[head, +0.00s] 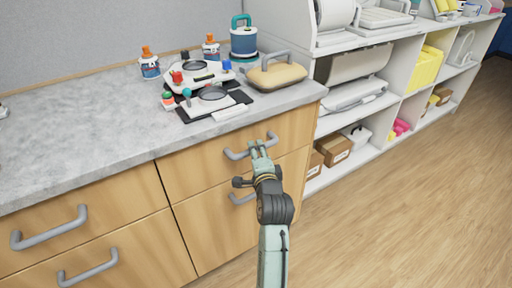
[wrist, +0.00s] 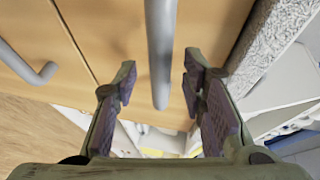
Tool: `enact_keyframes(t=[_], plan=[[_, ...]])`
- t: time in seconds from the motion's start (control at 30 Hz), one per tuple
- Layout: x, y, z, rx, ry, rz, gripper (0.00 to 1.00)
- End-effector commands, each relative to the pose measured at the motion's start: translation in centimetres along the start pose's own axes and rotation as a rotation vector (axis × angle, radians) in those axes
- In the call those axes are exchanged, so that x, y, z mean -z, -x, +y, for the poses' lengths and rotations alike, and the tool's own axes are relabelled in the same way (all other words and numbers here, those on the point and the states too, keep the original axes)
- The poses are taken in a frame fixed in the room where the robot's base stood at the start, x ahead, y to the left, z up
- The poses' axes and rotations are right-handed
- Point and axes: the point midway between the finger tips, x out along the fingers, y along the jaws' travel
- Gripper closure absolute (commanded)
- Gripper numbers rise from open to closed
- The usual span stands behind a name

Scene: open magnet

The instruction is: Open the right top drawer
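The right top drawer (head: 205,165) is a wooden front just under the counter, closed and flush with the cabinet. Its grey bar handle (head: 236,155) is partly covered by my gripper (head: 258,147) in the head view. In the wrist view, the handle (wrist: 161,50) runs down between the two fingertips of my gripper (wrist: 160,80), with a gap on each side. The fingers are spread and nothing is clamped. How deep the handle sits between them is hard to tell.
A lower drawer handle (head: 242,198) is just below. Left drawers have handles too (head: 48,232). White shelves (head: 345,120) stand to the right. The wooden floor (head: 400,220) is clear.

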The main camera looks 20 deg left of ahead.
Motion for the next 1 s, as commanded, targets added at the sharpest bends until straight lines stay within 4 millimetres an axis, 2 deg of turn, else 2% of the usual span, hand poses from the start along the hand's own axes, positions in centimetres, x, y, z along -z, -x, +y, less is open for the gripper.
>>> enact_keyframes(t=[0.1,0.2,0.53,1.0], plan=[[0.0,-1.6,-0.2,0.0,0.001,0.0,0.62],[0.0,-2.3,-0.1,0.0,0.002,-0.001,0.62],[0.0,-2.7,0.0,0.001,0.002,0.0,0.62],[-0.1,-2.7,0.0,0.001,0.002,0.0,0.93]])
